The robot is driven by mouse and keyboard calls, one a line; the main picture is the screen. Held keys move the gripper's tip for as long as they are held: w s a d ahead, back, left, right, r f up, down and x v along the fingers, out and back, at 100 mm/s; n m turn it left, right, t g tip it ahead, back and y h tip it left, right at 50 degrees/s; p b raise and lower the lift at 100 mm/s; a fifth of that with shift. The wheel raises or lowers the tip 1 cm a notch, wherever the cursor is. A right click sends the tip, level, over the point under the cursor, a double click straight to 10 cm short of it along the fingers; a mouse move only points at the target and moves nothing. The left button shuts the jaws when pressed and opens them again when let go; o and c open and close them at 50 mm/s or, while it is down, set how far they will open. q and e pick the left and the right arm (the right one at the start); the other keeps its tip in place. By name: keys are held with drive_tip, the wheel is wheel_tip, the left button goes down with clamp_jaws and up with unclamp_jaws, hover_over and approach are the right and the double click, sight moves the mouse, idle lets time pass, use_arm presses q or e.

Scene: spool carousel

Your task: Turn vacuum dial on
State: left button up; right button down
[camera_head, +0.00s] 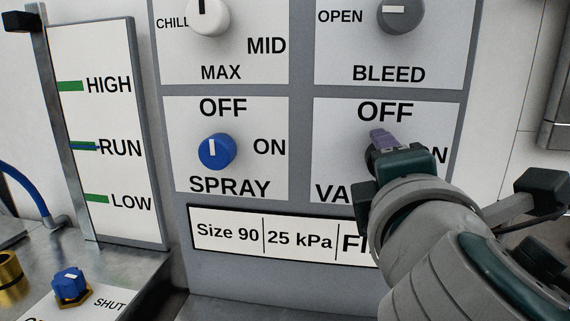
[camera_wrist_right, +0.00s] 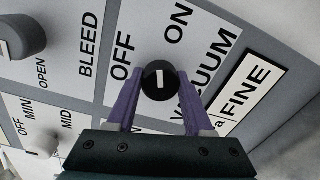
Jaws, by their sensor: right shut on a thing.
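The vacuum dial is a round black knob with a white pointer bar, clear in the right wrist view (camera_wrist_right: 158,80). It is mostly hidden behind my right gripper in the head view. My right gripper (camera_wrist_right: 157,92) has its purple fingers on either side of the dial and is shut on it. In the head view the right gripper (camera_head: 381,147) is at the vacuum plate, below the OFF label. In the right wrist view the pointer bar lies along the line toward the ON label (camera_wrist_right: 178,22), not toward the OFF label (camera_wrist_right: 123,56). My left gripper is not in view.
The blue spray dial (camera_head: 216,151) is left of the vacuum plate, pointing to OFF. The grey bleed dial (camera_head: 400,14) is above, pointing to OPEN. A size and pressure label (camera_head: 275,235) is below. A blue knob (camera_head: 68,281) stands at the lower left.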

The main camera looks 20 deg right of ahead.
drive_tip(key=m+b, duration=0.1)
drive_tip(key=m, duration=0.3)
drive_tip(key=shift+m+b, duration=0.3)
idle(0.3)
drive_tip(key=shift+c, duration=1.4)
unclamp_jaws()
drive_tip(key=shift+r, duration=0.1)
